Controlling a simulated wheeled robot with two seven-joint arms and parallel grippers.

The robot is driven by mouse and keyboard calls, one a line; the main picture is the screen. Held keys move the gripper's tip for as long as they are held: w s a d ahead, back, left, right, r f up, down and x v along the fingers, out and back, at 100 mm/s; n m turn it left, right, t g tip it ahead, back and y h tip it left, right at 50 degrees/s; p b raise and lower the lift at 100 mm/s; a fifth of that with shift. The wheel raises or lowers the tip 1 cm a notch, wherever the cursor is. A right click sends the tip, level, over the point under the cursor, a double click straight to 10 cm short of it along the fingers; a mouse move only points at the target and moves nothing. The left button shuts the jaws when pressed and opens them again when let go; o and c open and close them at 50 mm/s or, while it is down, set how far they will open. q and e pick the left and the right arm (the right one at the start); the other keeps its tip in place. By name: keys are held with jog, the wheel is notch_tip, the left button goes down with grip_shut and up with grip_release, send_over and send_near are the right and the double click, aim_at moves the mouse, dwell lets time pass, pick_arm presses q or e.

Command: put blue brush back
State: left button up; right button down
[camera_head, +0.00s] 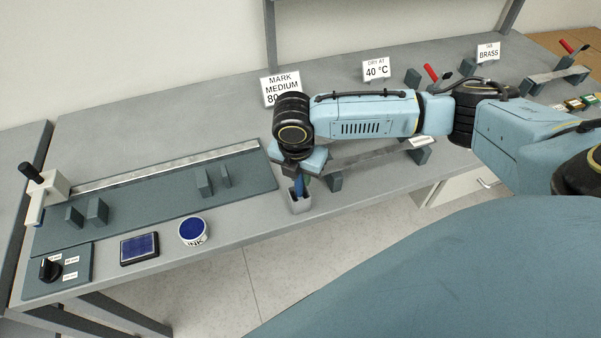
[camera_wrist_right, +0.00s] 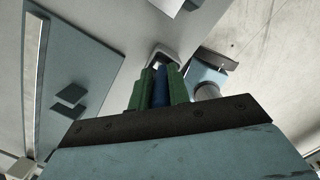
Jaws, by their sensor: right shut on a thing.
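My right gripper (camera_head: 300,178) points down at the front edge of the bench, with its green fingers shut on the blue brush (camera_head: 299,188). In the right wrist view the blue brush (camera_wrist_right: 160,86) sits between the two fingers (camera_wrist_right: 159,88). A small pale holder (camera_head: 300,206) stands directly under the gripper, and the brush's lower end is at its opening. The holder's pale rim (camera_wrist_right: 166,52) also shows beyond the fingertips in the wrist view. How deep the brush is in the holder cannot be told. My left gripper is not in view.
An ink pot (camera_head: 193,230) and a dark blue pad (camera_head: 139,248) lie to the left. Behind them is a teal board with a steel rule (camera_head: 160,168) and upright blocks. A bar on supports (camera_head: 370,158) lies close to the right. Sign cards stand behind.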

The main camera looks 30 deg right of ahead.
aim_at(297, 184)
jog(key=shift+f, duration=0.1)
jog(key=c, duration=1.3)
grip_release()
jog(key=r, duration=0.4)
jog(key=a+r, duration=0.1)
jog(key=r, duration=0.3)
jog(key=s+r, duration=0.1)
jog(key=r, duration=0.3)
jog(key=shift+a+p, duration=0.3)
